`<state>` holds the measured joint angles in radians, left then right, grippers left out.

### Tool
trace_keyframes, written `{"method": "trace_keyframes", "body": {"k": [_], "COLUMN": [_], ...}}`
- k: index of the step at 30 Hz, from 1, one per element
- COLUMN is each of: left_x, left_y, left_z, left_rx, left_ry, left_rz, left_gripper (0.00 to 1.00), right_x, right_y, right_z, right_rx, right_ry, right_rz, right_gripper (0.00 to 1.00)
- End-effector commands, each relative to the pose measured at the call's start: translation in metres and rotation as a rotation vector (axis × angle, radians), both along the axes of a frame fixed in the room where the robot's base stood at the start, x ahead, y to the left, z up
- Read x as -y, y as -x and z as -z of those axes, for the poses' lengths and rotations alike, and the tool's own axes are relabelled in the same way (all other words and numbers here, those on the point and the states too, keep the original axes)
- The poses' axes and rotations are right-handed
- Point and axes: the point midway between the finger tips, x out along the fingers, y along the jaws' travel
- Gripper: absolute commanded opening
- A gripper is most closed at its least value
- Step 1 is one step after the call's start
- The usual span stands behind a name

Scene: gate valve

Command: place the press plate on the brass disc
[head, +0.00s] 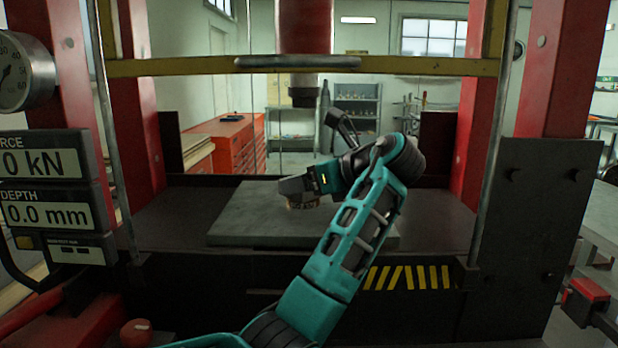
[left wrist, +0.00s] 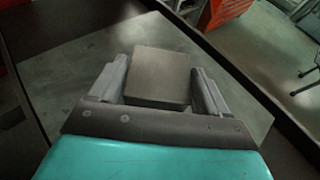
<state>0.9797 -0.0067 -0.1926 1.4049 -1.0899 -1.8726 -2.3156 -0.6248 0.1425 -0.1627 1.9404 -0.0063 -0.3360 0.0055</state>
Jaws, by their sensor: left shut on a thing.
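My left gripper (head: 296,188) is over the middle of the press bed. In the left wrist view its two fingers (left wrist: 160,80) stand on either side of the press plate, a flat grey square block (left wrist: 158,76), and are shut on it. In the head view the gripper mostly hides the plate. A small strip of the brass disc (head: 303,204) shows just below the gripper, on the grey bed plate (head: 250,232). The disc is hidden in the left wrist view. I cannot tell whether plate and disc touch. My right gripper is in neither view.
The press ram (head: 303,95) hangs above and behind the gripper. Red press columns (head: 135,110) stand at both sides, with a yellow crossbar (head: 400,66) above. The display (head: 45,185) reads 0 kN and 0.0 mm. The bed plate's left part is clear.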

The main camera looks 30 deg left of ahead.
Motion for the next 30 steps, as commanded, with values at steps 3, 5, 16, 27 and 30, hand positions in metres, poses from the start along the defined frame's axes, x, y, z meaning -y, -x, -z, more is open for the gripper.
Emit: {"method": "trace_keyframes", "body": {"k": [3, 5, 16, 27, 30], "left_x": [0.0, 0.0, 0.0, 0.061, 0.079], "left_y": [0.0, 0.0, 0.0, 0.014, 0.018], "left_z": [0.0, 0.0, -0.003, -0.029, -0.035], "left_rx": [-0.001, -0.001, 0.0, 0.002, -0.001], "left_ry": [0.0, 0.0, 0.0, -0.001, 0.004], "left_rz": [0.0, 0.0, 0.0, 0.004, 0.004], "left_gripper": [0.86, 0.92, 1.0, 1.0, 1.0], "right_x": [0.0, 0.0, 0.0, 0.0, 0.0], "right_y": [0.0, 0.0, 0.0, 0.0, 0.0], "right_z": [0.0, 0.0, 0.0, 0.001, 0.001], "right_rx": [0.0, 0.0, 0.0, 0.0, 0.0], "right_ry": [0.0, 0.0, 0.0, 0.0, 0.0], "right_rz": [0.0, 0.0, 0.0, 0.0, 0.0], "right_gripper": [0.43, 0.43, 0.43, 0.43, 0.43]}}
